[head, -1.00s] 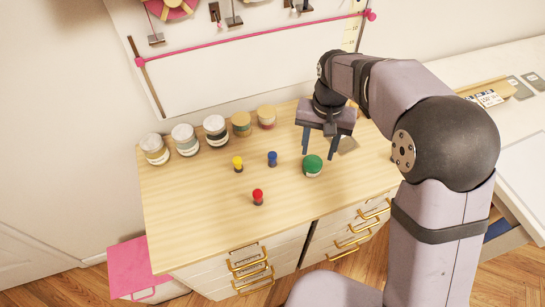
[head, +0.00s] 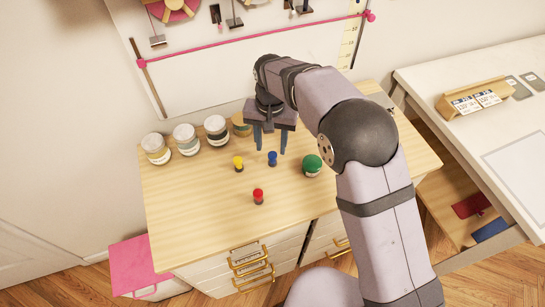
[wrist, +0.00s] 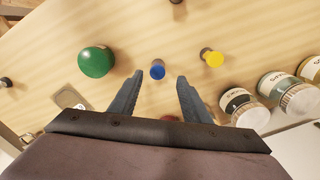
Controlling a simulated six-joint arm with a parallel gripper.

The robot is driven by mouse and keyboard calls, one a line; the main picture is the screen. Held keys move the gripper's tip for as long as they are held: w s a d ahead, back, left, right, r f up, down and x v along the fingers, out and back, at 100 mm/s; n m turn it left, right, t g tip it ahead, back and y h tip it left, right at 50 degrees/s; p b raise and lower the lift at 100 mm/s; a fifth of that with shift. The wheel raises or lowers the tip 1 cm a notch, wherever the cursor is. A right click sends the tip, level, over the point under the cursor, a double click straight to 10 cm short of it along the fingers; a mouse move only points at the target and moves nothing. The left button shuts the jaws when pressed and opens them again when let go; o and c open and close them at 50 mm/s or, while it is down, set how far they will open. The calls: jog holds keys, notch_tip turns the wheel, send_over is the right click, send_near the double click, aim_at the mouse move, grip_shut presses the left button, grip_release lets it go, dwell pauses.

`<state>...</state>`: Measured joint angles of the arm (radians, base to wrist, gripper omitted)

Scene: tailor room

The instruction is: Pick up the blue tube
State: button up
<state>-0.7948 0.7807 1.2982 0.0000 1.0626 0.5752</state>
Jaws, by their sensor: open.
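The blue tube (head: 272,158) stands upright on the wooden cabinet top, between a yellow-topped tube (head: 238,163) and a round green-topped object (head: 312,166). My gripper (head: 270,142) points down with its two fingers apart, above and slightly behind the blue tube in the head view. In the wrist view the blue tube (wrist: 158,70) shows between and just beyond the fingertips of my open gripper (wrist: 158,78). Nothing is between the fingers. A red-topped tube (head: 258,196) stands nearer the front.
Several lidded jars (head: 186,139) line the back of the cabinet top (head: 200,225), one partly hidden by my gripper. The wall is close behind. The front and left of the top are clear. A white table (head: 440,80) stands at the right.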

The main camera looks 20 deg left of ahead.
aim_at(273, 155)
jog(key=shift+s+d+f+p, duration=0.1)
jog(key=shift+d+f+p, duration=0.05)
jog(key=shift+f+p, duration=0.25)
notch_tip(273, 155, down, 3)
jog(key=shift+s+d+f+p, duration=0.1)
jog(key=shift+d+p, duration=0.05)
jog(key=shift+p, duration=0.7)
jog(key=shift+f, duration=0.6)
jog(key=shift+c, duration=0.5)
grip_shut()
